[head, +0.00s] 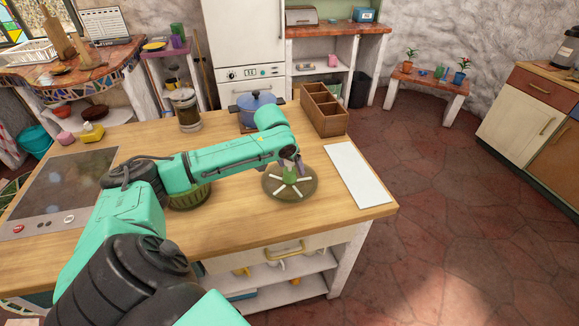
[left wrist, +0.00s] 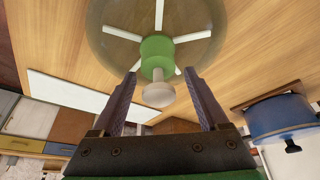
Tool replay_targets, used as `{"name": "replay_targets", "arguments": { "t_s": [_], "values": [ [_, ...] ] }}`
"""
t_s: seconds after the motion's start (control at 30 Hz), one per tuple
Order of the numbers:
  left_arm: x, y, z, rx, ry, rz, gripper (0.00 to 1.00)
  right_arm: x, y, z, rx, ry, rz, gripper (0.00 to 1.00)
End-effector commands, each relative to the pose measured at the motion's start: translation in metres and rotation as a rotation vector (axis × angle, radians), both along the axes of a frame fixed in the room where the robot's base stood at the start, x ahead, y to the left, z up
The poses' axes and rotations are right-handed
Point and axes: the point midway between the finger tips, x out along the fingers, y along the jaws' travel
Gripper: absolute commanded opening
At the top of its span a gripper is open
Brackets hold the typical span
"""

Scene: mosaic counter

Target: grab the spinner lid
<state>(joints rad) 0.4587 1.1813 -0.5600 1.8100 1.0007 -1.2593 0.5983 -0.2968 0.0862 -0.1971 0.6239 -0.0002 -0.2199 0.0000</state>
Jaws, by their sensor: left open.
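The spinner lid (head: 272,189) is a round, see-through olive disc with white spokes and a green hub. It lies on the wooden counter, right of the middle in the head view. In the left wrist view the lid (left wrist: 105,42) shows its green hub and a pale round knob. My left gripper (head: 291,162) is over the lid's centre, open, with its fingers pointing down. In the left wrist view its two fingers (left wrist: 160,85) stand on either side of the knob, with gaps visible. A green slatted basket (head: 190,197) stands left of the lid, partly hidden by my arm. My right gripper is not seen.
A white board (head: 357,176) lies right of the lid. A wooden divided box (head: 325,112) and a blue pot (head: 256,107) stand behind it. A glass jar (head: 186,110) stands further left. The counter's front edge is near the lid.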

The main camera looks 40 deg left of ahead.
Motion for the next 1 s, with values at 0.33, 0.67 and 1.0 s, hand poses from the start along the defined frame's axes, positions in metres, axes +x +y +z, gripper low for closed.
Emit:
{"name": "replay_targets", "arguments": {
  "t_s": [0.33, 0.67, 1.0],
  "values": [
    [0.005, 0.001, -0.012, 0.001, -0.001, -0.001, 0.58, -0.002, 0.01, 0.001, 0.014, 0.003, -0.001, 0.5],
    [0.005, 0.001, -0.011, 0.002, -0.002, -0.001, 0.0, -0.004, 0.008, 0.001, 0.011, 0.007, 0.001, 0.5],
    [0.006, 0.001, 0.017, 0.002, -0.007, -0.001, 0.0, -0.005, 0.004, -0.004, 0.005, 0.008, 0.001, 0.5]
  ]
}}
